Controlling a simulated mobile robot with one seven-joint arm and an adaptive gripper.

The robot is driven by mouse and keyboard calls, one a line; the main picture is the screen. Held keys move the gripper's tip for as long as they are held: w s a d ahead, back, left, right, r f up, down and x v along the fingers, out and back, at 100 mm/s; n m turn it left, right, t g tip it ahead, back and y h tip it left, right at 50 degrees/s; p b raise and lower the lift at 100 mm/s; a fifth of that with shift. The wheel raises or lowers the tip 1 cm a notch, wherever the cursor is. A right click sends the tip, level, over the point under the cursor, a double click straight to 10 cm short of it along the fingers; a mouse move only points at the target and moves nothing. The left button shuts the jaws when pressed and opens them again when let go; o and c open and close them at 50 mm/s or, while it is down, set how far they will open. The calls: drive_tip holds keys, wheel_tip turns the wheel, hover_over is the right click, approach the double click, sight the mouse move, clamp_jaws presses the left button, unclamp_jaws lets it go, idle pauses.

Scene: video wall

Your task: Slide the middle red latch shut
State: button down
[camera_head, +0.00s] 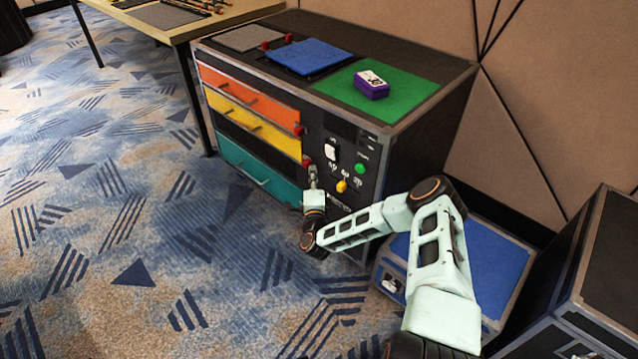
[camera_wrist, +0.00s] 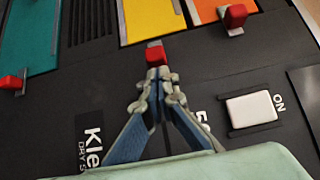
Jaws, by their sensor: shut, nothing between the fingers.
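The middle red latch (camera_head: 307,162) is on the black cabinet front at the right end of the yellow drawer (camera_head: 254,122). In the wrist view the latch (camera_wrist: 155,55) is just beyond my fingertips, next to the yellow drawer's edge (camera_wrist: 150,20). A small grey piece shows at its drawer side. My gripper (camera_head: 313,172) is shut with nothing held; its fingertips (camera_wrist: 158,76) meet at the latch's panel side. Whether they touch the latch I cannot tell.
Another red latch (camera_wrist: 235,17) is by the orange drawer, and one (camera_wrist: 12,83) by the teal drawer. A white switch (camera_wrist: 252,109) and green button (camera_head: 360,168) are on the panel nearby. A blue-topped case (camera_head: 490,262) stands on the floor at right.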

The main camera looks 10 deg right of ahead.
sight(303, 164)
drive_tip(key=shift+w+a, duration=0.2)
drive_tip(key=shift+w, duration=0.05)
drive_tip(key=w+a+b, duration=0.2)
drive_tip(key=shift+w+f, duration=0.15)
drive_tip(key=shift+w, duration=0.2)
drive_tip(key=shift+w+a+r, duration=0.15)
drive_tip(key=shift+w+r, duration=0.05)
drive_tip(key=shift+r, duration=0.1)
